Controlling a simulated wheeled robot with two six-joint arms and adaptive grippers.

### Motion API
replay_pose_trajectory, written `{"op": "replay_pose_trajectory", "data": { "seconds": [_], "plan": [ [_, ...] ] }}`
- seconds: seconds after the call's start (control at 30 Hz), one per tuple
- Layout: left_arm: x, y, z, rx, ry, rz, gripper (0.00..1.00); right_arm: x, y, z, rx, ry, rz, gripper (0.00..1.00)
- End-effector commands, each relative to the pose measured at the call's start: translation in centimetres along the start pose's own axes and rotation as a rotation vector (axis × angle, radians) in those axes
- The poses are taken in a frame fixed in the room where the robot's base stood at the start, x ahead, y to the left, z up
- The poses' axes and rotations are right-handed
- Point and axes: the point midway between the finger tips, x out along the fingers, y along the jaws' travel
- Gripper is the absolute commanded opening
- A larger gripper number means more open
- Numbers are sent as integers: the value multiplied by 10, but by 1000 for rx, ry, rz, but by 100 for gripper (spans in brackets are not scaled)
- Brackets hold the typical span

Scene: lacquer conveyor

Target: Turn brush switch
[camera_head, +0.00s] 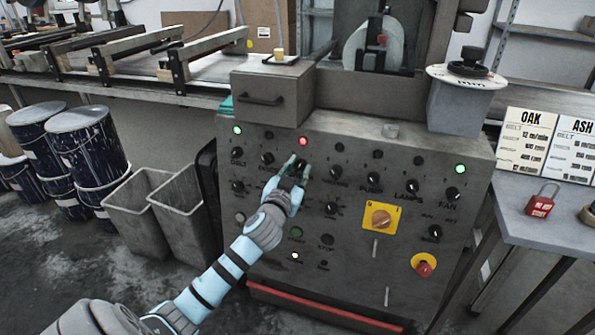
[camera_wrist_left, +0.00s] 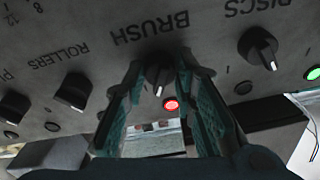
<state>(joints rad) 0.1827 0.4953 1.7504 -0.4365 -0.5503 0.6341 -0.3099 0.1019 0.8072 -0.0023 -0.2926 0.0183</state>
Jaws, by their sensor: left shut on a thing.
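The brush switch (camera_wrist_left: 157,76) is a small black knob under the upside-down label BRUSH in the left wrist view. A lit red lamp (camera_wrist_left: 170,104) sits beside it; this lamp also shows in the head view (camera_head: 303,141). My left gripper (camera_head: 297,164) reaches the upper middle of the grey control panel (camera_head: 330,245) from below. Its two teal fingers (camera_wrist_left: 160,95) stand on either side of the knob and are shut on it. In the head view the fingers largely hide the knob. My right gripper is not in view.
The discs knob (camera_wrist_left: 257,47) and rollers knob (camera_wrist_left: 72,90) flank the brush switch closely. Green lamps (camera_head: 460,169) glow at the panel's ends. A drawer box (camera_head: 272,92) juts out above.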

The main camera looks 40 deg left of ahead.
Motion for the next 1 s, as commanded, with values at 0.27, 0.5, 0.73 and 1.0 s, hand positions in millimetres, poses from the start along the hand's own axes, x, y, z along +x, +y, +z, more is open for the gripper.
{"op": "replay_pose_trajectory", "data": {
  "seconds": [0.27, 0.5, 0.73, 1.0],
  "plan": [
    [0, 1, 1, -176, -10, -31, 0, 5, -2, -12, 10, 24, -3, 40],
    [0, 2, 0, -396, -22, -68, 0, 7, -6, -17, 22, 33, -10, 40],
    [0, 2, -1, -610, -36, -105, 0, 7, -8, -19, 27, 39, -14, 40],
    [0, 2, -3, -818, -48, -141, 0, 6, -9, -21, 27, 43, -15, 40]
  ]
}}
